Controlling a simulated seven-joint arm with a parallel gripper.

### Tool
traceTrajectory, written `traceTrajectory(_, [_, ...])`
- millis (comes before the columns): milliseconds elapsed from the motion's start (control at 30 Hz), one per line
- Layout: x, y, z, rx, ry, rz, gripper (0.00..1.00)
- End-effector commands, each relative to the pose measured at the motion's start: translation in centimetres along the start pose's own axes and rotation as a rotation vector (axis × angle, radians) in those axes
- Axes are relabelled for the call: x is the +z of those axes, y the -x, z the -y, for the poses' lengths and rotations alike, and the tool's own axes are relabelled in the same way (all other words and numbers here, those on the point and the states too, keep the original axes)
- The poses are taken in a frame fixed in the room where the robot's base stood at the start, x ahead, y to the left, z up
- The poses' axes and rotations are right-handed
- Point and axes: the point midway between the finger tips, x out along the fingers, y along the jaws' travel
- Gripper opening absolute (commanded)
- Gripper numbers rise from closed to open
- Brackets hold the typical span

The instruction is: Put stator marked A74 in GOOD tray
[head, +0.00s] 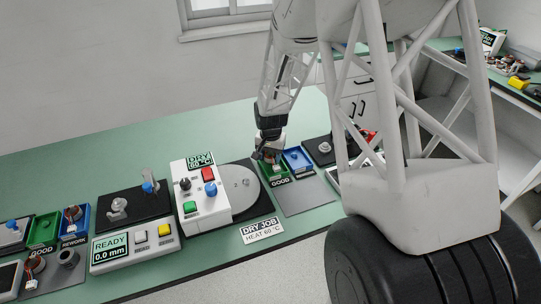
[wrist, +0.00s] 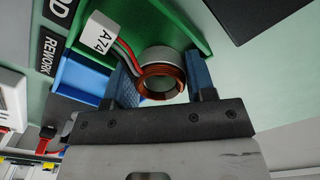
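The stator (wrist: 162,80), a ring of copper windings with a pale collar, shows in the wrist view with red and grey wires. Its white tag (wrist: 100,36) reads A74. My gripper (wrist: 162,75) is shut on it, one blue finger on each side. My gripper (head: 267,156) is at the right-hand green GOOD tray (head: 273,176) in the head view. The green tray wall (wrist: 185,20) shows behind the stator in the wrist view. Whether the stator touches the tray floor is hard to tell.
A blue REWORK tray (head: 298,160) adjoins the green one. A white DRY box with buttons (head: 197,197) and a round grey plate (head: 240,190) stand left of it. A grey mat (head: 305,197) lies clear in front. Another green tray (head: 43,231) is at the far left.

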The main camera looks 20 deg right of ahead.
Motion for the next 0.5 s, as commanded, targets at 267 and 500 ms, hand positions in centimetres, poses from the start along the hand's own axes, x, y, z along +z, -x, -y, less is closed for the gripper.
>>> traceTrajectory(267, [0.7, -0.7, -0.4, 0.010, -0.001, 0.019, 0.69])
traceTrajectory(500, [0.5, 2.7, -0.3, 0.005, -0.001, 0.010, 0.80])
